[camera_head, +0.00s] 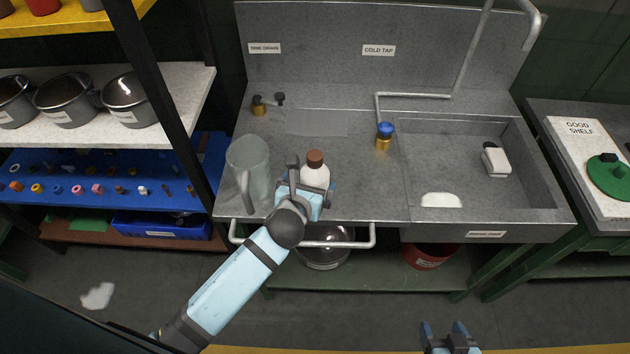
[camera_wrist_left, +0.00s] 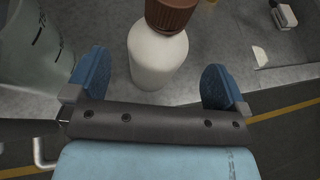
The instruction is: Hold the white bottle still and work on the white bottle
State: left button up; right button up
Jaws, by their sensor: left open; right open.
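The white bottle (camera_head: 315,175) with a brown cap stands upright on the grey sink counter, beside a clear jug. My left gripper (camera_head: 311,188) is at the bottle from the front, and its hand hides the bottle's lower part in the head view. In the left wrist view the bottle (camera_wrist_left: 158,55) stands between the two blue fingers of my left gripper (camera_wrist_left: 155,85), with gaps on both sides. The left gripper is open. My right gripper (camera_head: 445,332) is open and empty at the bottom edge of the head view, far from the bottle.
The clear jug (camera_head: 250,165) stands close on the left of the bottle. A rail (camera_head: 300,243) runs along the counter front. A blue-topped brass valve (camera_head: 383,136) stands behind right. The sink basin (camera_head: 475,160) lies right.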

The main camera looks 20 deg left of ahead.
aim_at(315, 174)
pick_arm(q)
jog(key=x, duration=0.5)
jog(key=shift+w+f+p, duration=0.15)
jog(key=shift+w+p, duration=0.2)
jog(key=shift+w, duration=0.05)
jog(key=c, duration=1)
